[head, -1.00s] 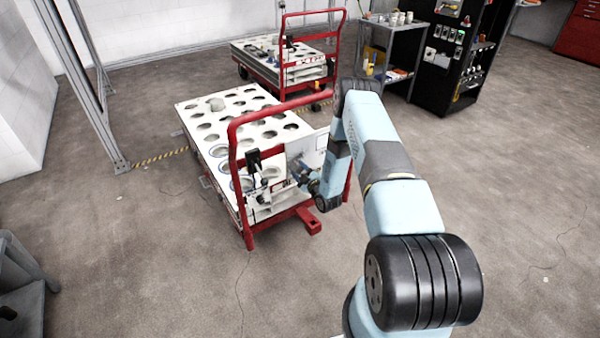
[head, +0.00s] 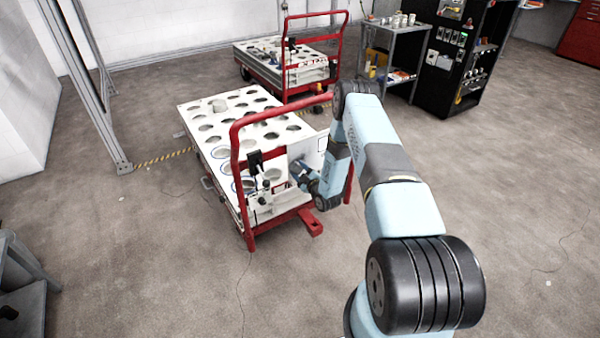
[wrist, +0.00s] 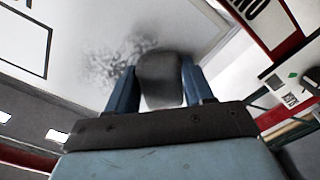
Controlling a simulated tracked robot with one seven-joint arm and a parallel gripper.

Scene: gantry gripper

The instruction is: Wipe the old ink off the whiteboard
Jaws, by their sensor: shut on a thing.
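The whiteboard (wrist: 90,30) fills the upper left of the wrist view, with a dark frame line drawn on it. It also shows in the head view as a white panel (head: 310,150) at the red cart's handle. A grey smudge of ink (wrist: 105,68) lies on the board left of my gripper. My gripper (wrist: 162,82) is shut on a dark grey block, the eraser (wrist: 161,78), its two blue fingers on either side. The eraser is at the board, over the smudge's right part; contact cannot be told. In the head view my gripper (head: 302,174) is at the board, its fingers small.
The red cart (head: 250,236) carries a white top with round holes (head: 195,112). Its red handle frame (head: 237,140) rises close to my arm. A second cart (head: 270,75), a grey shelf (head: 395,60) and a black rack (head: 445,85) stand behind. The floor at right is clear.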

